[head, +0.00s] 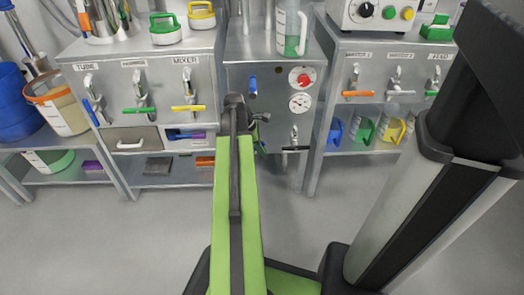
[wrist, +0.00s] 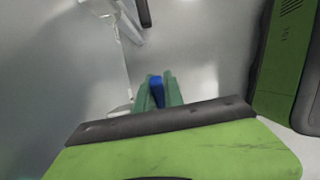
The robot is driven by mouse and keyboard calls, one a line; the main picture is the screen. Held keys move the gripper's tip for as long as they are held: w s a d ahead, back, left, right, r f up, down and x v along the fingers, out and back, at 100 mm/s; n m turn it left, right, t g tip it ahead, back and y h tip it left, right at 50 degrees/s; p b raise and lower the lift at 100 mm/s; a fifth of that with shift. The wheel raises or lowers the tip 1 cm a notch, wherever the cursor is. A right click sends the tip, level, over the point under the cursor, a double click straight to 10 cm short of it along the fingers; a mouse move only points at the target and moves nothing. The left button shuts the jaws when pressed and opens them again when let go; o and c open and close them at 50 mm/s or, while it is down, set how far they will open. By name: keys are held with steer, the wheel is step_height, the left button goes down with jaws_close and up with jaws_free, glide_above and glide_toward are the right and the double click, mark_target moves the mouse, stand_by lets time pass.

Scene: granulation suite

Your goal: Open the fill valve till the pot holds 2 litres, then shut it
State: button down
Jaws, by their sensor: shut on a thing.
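My gripper (wrist: 158,93) has its teal fingers closed on a narrow blue piece (wrist: 157,91) in the wrist view. A clear graduated jug (head: 291,30) stands on top of the cabinet. Which vessel is the pot, and its level, I cannot tell.
The middle cabinet has a red knob (head: 303,77) and a round gauge (head: 300,102). Side cabinets carry several coloured valve levers, such as a yellow one (head: 188,108) and an orange one (head: 358,94). Coloured jugs (head: 364,130) stand on the right shelf. The floor ahead is clear.

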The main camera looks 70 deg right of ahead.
steer(key=shift+s, duration=0.15)
steer(key=shift+w+a+f+t+y+b, duration=0.15)
steer(key=shift+f+t+y, duration=0.25)
steer(key=shift+t, duration=0.75)
steer(key=shift+w+d+f+t+y+b, duration=0.1)
steer(key=shift+f+t+y+b, duration=0.35)
steer(key=shift+t, duration=0.65)
steer(key=shift+w+a+f+t+y, duration=0.15)
steer(key=shift+t+y, duration=0.4)
steer(key=shift+t, duration=0.6)
steer(key=c, duration=1.4)
jaws_free()
steer(key=shift+w, duration=0.1)
steer(key=shift+c, duration=0.2)
